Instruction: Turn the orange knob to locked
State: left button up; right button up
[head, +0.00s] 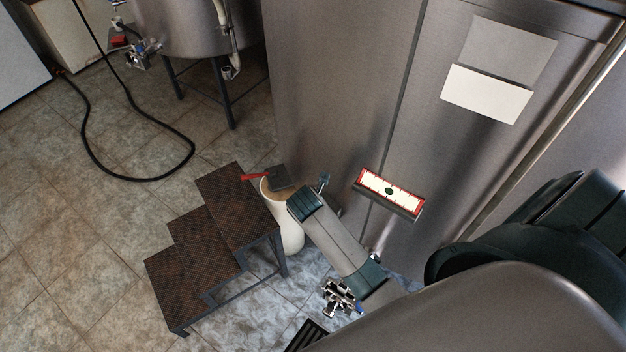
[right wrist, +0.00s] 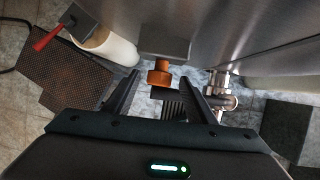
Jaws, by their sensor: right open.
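The orange knob (right wrist: 159,75) shows in the right wrist view, on the near side of a grey box (right wrist: 165,45) at the tank wall. My right gripper (right wrist: 160,84) is open, one dark finger to each side of the knob's line. I cannot tell how deep the knob sits between the fingers; no contact shows. In the head view my right arm link hides the gripper and the knob is not visible. My left gripper is not in view.
A white bucket (head: 290,232) with a red-handled brush (head: 279,177) stands beside brown metal steps (head: 205,240). A metal valve (right wrist: 222,90) is right of the fingers. A black hose (head: 130,178) lies on the tiled floor, mostly clear at left.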

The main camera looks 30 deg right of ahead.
jog(key=v, duration=1.6)
jog(key=shift+f, duration=0.1)
